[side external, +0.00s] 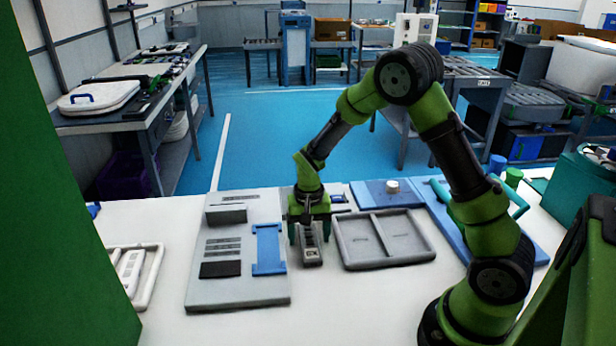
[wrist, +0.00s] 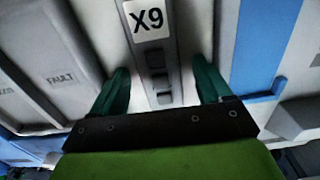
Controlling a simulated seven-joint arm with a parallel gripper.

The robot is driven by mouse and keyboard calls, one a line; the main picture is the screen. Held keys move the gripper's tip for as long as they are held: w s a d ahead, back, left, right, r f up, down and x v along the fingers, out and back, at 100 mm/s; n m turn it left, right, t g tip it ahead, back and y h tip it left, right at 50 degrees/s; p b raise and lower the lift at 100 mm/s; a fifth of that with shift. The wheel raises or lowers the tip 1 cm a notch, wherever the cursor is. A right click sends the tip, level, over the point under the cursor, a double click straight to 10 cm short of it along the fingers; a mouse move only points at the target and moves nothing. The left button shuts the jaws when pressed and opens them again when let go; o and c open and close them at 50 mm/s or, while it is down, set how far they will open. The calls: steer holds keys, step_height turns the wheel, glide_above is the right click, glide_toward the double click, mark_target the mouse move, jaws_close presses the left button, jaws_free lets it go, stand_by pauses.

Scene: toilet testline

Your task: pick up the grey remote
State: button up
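The grey remote (side external: 311,250) lies on the white table, between the grey board on the left and the grey two-compartment tray on the right. In the wrist view the remote (wrist: 152,45) carries a white X9 label and a row of dark square buttons. My gripper (side external: 309,237) is above the remote and points down, with its fingers on either side of it. In the wrist view my gripper (wrist: 163,85) is open, and a gap shows between each green finger and the remote. The remote's far end is partly hidden by my gripper in the side view.
The grey tray (side external: 431,258) stands close on the right. The grey board (side external: 240,292) with a blue bracket (side external: 268,250) is close on the left. A blue panel with a round knob (side external: 392,186) lies behind the tray. The white table is clear in front.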

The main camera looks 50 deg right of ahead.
steer(key=c, duration=1.1)
steer(key=shift+r, duration=0.1)
